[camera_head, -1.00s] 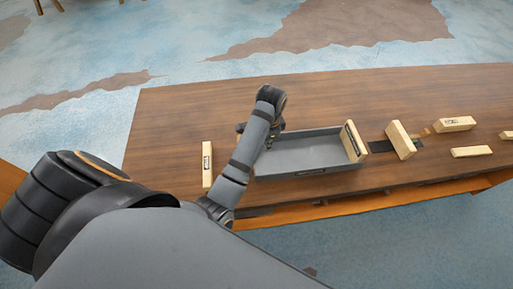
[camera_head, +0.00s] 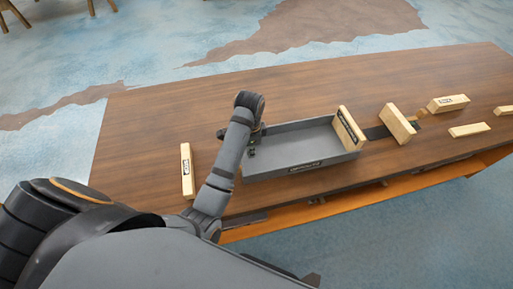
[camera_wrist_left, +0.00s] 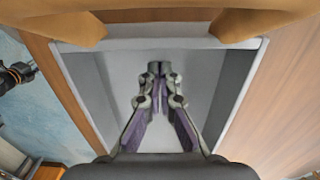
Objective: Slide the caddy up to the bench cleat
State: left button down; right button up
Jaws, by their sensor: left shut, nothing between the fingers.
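The caddy (camera_head: 290,160) is a long, shallow grey tray lying near the bench's front edge. An upright wooden piece with a dark label (camera_head: 348,128) stands at its right end. A tilted wooden block (camera_head: 397,123), which looks like the bench cleat, stands further right, with a gap between. My left gripper (camera_head: 252,143) is at the caddy's left end, partly hidden by its own arm. In the left wrist view its fingers (camera_wrist_left: 158,70) are shut and empty over the grey caddy (camera_wrist_left: 205,65). I cannot tell whether they touch it. My right gripper is not identifiable.
The wooden bench (camera_head: 150,130) is clear behind the caddy. An upright wooden block (camera_head: 187,171) stands left of my arm. Past the cleat lie a labelled block (camera_head: 448,103) and a flat wooden piece (camera_head: 469,130).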

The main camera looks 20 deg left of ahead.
pick_arm(q)
jog(key=shift+s+a+r, duration=0.15)
jog(key=shift+s+a, duration=0.45)
jog(key=shift+a, duration=0.3)
pick_arm(e)
jog(key=shift+s+a+r, duration=0.25)
jog(key=shift+s+r, duration=0.1)
jog(key=shift+s, duration=0.1)
jog(key=shift+d, duration=0.1)
